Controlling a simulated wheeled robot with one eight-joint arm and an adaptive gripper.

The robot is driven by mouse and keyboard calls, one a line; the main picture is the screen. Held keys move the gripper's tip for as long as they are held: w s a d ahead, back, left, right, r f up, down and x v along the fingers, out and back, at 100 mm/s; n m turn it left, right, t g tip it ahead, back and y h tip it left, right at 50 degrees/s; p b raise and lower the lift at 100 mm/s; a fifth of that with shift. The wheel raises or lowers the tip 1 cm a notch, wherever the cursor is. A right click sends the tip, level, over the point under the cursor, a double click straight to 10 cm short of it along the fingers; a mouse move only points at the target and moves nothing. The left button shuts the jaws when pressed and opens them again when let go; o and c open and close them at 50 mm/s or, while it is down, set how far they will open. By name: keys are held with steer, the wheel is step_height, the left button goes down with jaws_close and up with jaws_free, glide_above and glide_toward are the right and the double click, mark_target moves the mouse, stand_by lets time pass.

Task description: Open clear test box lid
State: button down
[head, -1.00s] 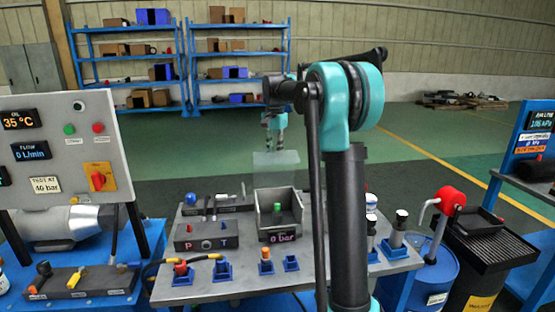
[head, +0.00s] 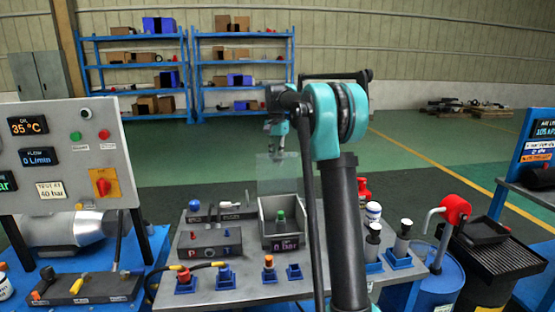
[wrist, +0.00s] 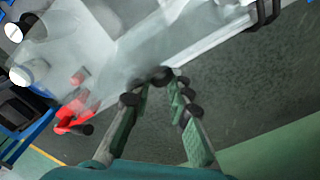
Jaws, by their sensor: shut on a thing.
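The clear test box (head: 283,237) is a grey open-topped bin on the bench, with a "0 bar" display on its front and a green-topped part (head: 281,216) inside. Its clear lid (head: 272,178) stands roughly upright above the back of the box, so the top is open. My gripper (head: 279,153) is at the lid's upper edge. In the wrist view my gripper (wrist: 163,78) has its fingertips drawn together at the edge of the see-through lid (wrist: 120,55). The exact grip point is hard to make out.
A grey port block (head: 210,240) stands left of the box. Plugs in blue holders, including an orange one (head: 269,262), stand in front. White-capped cylinders (head: 402,238) are at right. A control panel (head: 70,155) is at far left. Floor behind the bench is clear.

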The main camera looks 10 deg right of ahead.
steer(key=shift+w+a, duration=0.2)
steer(key=shift+a, duration=0.25)
steer(key=c, duration=1.3)
jaws_free()
steer(key=shift+a+f, duration=0.1)
steer(key=shift+c, duration=0.2)
steer(key=shift+d, duration=0.2)
step_height(320, 180, up, 12)
